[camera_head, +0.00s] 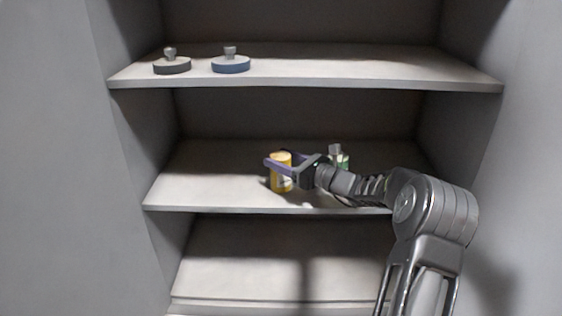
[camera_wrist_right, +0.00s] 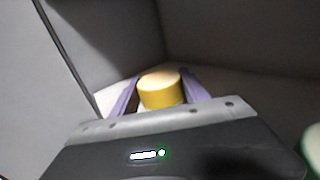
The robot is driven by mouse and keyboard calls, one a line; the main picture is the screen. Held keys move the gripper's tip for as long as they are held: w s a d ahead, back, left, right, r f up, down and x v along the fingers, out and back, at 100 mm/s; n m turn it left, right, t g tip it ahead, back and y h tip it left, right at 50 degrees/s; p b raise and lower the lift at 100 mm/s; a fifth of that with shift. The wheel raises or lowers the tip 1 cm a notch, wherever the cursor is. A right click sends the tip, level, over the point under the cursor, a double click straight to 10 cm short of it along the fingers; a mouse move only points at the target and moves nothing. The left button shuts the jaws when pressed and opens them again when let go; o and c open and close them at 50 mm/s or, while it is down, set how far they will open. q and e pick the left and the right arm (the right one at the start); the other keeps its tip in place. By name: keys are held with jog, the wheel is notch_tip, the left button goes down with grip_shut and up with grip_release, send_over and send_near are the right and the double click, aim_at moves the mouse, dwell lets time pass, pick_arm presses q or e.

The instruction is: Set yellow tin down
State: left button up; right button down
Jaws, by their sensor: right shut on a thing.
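The yellow tin (camera_head: 281,183) stands upright at the middle shelf, left of centre. My right gripper (camera_head: 277,164) is shut on it, with purple fingers on either side of its body. In the right wrist view the tin (camera_wrist_right: 161,92) shows between the two purple fingers (camera_wrist_right: 160,97), its pale top facing up. Its base is at or very near the shelf surface; I cannot tell whether it touches. My left gripper is not in view.
A green and white container with a grey cap (camera_head: 336,156) stands on the middle shelf (camera_head: 200,185), partly behind my right arm. The upper shelf (camera_head: 330,66) holds a dark round weight (camera_head: 172,66) and a blue one (camera_head: 231,65). The middle shelf's left part is clear.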

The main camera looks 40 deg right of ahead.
jog(key=c, duration=0.6)
grip_release()
jog(key=shift+f, duration=0.1)
jog(key=shift+o, duration=0.2)
jog(key=shift+s+d+r, duration=0.15)
jog(key=shift+s+r, duration=0.05)
jog(key=shift+s, duration=0.15)
jog(key=shift+p+v, duration=1.9)
jog(key=shift+v, duration=3.75)
jog(key=shift+f, duration=0.1)
